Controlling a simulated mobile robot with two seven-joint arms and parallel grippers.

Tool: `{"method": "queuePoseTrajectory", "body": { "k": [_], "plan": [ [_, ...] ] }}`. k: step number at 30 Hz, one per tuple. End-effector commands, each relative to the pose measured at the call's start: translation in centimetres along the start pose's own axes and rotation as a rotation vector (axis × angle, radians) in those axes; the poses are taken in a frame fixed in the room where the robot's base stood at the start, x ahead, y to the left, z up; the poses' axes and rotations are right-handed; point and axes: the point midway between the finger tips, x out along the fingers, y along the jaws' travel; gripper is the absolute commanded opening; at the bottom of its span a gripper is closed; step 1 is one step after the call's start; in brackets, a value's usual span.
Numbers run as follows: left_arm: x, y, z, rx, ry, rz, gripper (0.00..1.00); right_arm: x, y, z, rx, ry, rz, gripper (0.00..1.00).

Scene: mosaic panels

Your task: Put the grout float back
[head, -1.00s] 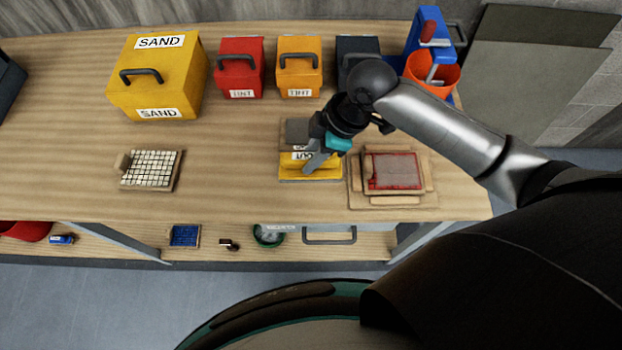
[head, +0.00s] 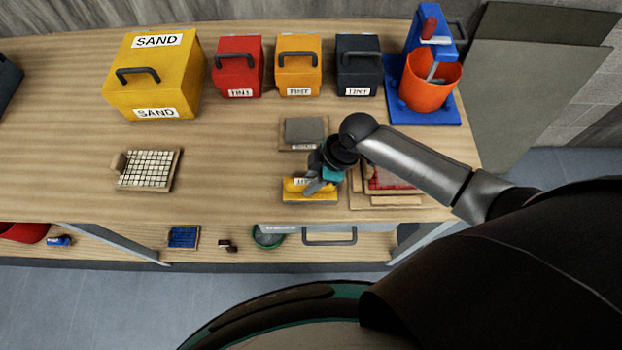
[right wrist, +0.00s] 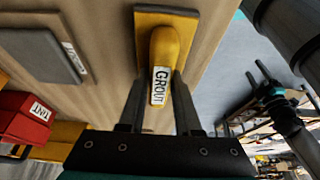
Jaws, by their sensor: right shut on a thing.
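The grout float has a yellow handle labelled GROUT and a flat yellow-edged base. In the head view the grout float (head: 296,190) is at the front of the bench, partly hidden by my right gripper (head: 318,186). The right wrist view shows the float's handle (right wrist: 163,55) between the two fingers of my right gripper (right wrist: 157,80), which is shut on it. I cannot tell whether the float's base touches the bench top.
A grey block on a labelled tan board (head: 305,130) lies just behind the float. A red-edged panel on tan boards (head: 385,202) is close on the right, partly behind my arm. A white tile panel (head: 148,170) lies left. Tint boxes (head: 298,75) stand at the back.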

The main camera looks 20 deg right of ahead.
Motion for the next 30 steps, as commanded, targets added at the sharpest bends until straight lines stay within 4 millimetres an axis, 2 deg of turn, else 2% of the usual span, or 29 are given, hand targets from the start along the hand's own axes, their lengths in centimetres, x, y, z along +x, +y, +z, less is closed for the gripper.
{"method": "queuePoseTrajectory", "body": {
  "k": [5, 6, 14, 23, 26, 30],
  "plan": [
    [0.2, 0.0, 0.0, 0.000, 0.001, 0.000, 0.67, 0.2, 0.0, 0.1, 0.000, 0.000, 0.000, 0.00],
    [0.2, 0.0, 0.0, 0.000, 0.001, 0.000, 0.67, 0.3, 0.0, 0.1, 0.000, 0.000, 0.000, 0.33],
    [0.2, 0.0, 0.0, 0.000, 0.000, 0.000, 0.67, 0.2, 0.0, 0.1, 0.000, 0.000, 0.000, 0.62],
    [0.0, 0.0, 0.0, 0.001, 0.000, 0.000, 0.67, 0.0, 0.0, 0.0, 0.001, 0.000, 0.000, 0.62],
    [-0.1, 0.0, 0.0, 0.001, -0.001, 0.000, 0.67, -0.7, 0.1, 0.0, 0.000, 0.000, 0.002, 0.62],
    [-0.5, 0.0, 0.0, 0.001, -0.001, 0.000, 0.67, -2.8, 0.1, 0.0, -0.002, -0.001, 0.003, 0.62]
  ]
}}
